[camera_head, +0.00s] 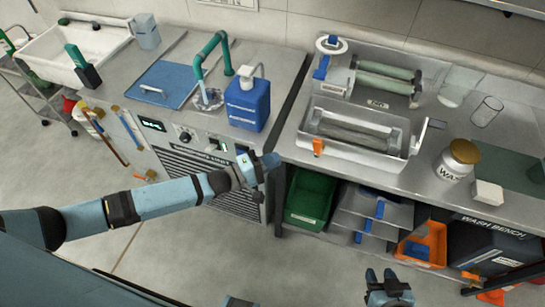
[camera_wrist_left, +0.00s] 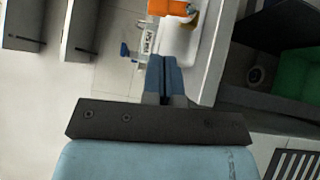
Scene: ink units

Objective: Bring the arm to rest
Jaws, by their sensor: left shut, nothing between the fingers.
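My left arm, blue and black, reaches in from the left in the head view. Its gripper (camera_head: 268,162) is in front of the counter's front edge, near the gap between the two bench units. In the left wrist view the two blue fingers (camera_wrist_left: 162,62) are together with nothing between them. A white and orange item shows beyond their tips, with no clear contact. My right gripper (camera_head: 388,284) is at the bottom edge of the head view, over the floor. Its jaws are too small and dark to read.
A blue bottle (camera_head: 248,103) stands on the counter behind my left gripper. A roller tray (camera_head: 355,137) and a gold-lidded jar (camera_head: 457,160) stand to the right. Below are a green bin (camera_head: 309,200) and an orange bin (camera_head: 425,243). The floor (camera_head: 200,265) in front is clear.

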